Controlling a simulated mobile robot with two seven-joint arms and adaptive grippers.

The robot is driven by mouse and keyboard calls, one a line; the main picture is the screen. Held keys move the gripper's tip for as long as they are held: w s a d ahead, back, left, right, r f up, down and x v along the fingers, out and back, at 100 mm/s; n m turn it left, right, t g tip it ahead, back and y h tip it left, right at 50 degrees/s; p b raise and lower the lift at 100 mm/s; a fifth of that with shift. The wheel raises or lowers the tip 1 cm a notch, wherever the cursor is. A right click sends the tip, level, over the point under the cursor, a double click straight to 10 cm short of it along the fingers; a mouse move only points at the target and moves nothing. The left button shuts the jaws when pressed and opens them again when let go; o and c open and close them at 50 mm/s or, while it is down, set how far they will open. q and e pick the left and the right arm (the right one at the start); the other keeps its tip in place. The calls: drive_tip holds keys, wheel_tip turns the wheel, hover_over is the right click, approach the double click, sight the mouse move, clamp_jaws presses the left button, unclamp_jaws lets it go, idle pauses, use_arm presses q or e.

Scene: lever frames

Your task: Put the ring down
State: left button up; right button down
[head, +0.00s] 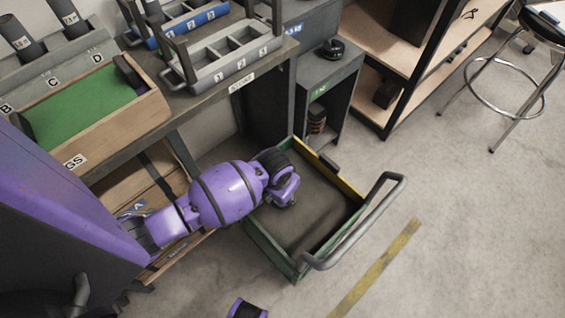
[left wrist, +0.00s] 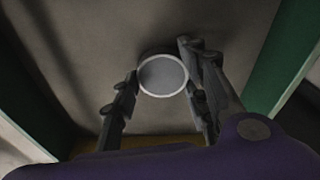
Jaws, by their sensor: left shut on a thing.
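The ring (left wrist: 163,95) shows in the left wrist view as a round thing with a pale rim and a grey middle. My left gripper (left wrist: 163,78) is shut on it, with one dark finger on each side. The ring is over the dark floor of a green-sided cart; I cannot tell whether it touches that floor. In the head view my purple left arm reaches from the left into the cart (head: 308,217), and its wrist hides the fingers and the ring. My right gripper is not in view.
The cart has a grey push handle (head: 356,238) on its right. A workbench (head: 232,85) with grey and blue trays stands behind it, beside a dark cabinet (head: 330,88). A stool (head: 497,80) stands at the far right. The floor right of the cart is clear, with a yellow stripe.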

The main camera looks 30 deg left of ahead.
use_arm(q)
drive_tip(key=shift+f, duration=0.5)
drive_tip(key=shift+f, duration=0.15)
drive_tip(key=o, duration=1.3)
wheel_tip(320, 180, up, 12)
drive_tip(key=s+p, duration=0.1)
drive_tip(key=p, duration=0.2)
drive_tip(key=shift+s, duration=0.2)
drive_tip(key=shift+a, duration=0.1)
